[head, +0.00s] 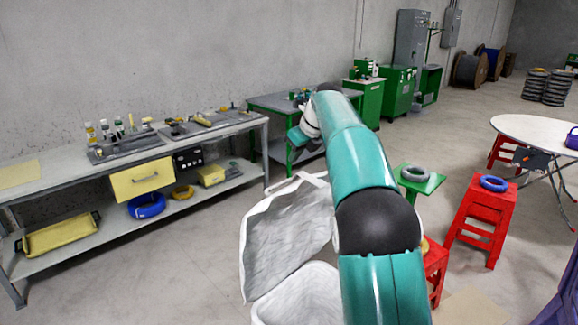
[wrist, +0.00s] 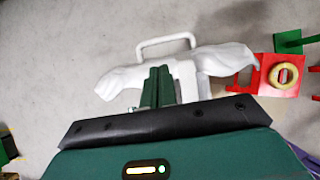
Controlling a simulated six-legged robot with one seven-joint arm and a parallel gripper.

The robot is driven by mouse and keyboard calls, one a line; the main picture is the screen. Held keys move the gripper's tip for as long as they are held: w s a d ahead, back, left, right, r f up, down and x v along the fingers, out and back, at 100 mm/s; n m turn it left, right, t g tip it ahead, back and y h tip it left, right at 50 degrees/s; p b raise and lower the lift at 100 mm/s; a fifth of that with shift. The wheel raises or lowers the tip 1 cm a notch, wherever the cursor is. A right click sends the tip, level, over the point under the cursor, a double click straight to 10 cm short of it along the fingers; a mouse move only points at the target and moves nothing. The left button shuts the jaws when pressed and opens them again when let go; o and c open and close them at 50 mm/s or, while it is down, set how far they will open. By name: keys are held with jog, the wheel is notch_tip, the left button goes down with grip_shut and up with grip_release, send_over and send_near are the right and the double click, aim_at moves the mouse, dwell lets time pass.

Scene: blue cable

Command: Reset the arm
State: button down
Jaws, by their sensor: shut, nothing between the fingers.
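My teal arm stretches forward through the middle of the head view, its far end in front of the green workbench. In the wrist view my gripper (wrist: 158,84) shows as two dark green fingers pressed together, with nothing between them. It is above a white sack-like container (wrist: 222,60) with a tube handle, which also shows in the head view (head: 285,235) partly behind my arm. I cannot tell the height between them. A blue cable coil (head: 493,184) lies on a red stool.
A grey workbench (head: 228,125) with tools and bottles stands at the left wall. A green stand (head: 432,183) holds a grey coil. A red stool in the wrist view (wrist: 262,88) bears a yellow coil (wrist: 284,75). A white round table (head: 535,130) is at right. Open floor lies at front left.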

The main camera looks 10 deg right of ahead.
jog(key=s+a+r+n+h, duration=0.1)
jog(key=s+a+r+n, duration=0.1)
jog(key=s+n, duration=0.7)
jog(key=s+a+r+n, duration=0.2)
jog(key=s+n, duration=0.3)
jog(key=s, duration=0.9)
jog(key=s+a+f+n+h, duration=0.1)
jog(key=s+f+n, duration=0.5)
jog(key=s, duration=0.5)
jog(key=s+f+n+h, duration=0.1)
jog(key=s+f+n, duration=0.5)
jog(key=s+n, duration=0.3)
jog(key=s, duration=0.2)
jog(key=shift+s+a+f+n, duration=0.3)
jog(key=shift+s+a+n, duration=0.05)
jog(key=shift+n, duration=0.05)
jog(key=shift+s, duration=0.1)
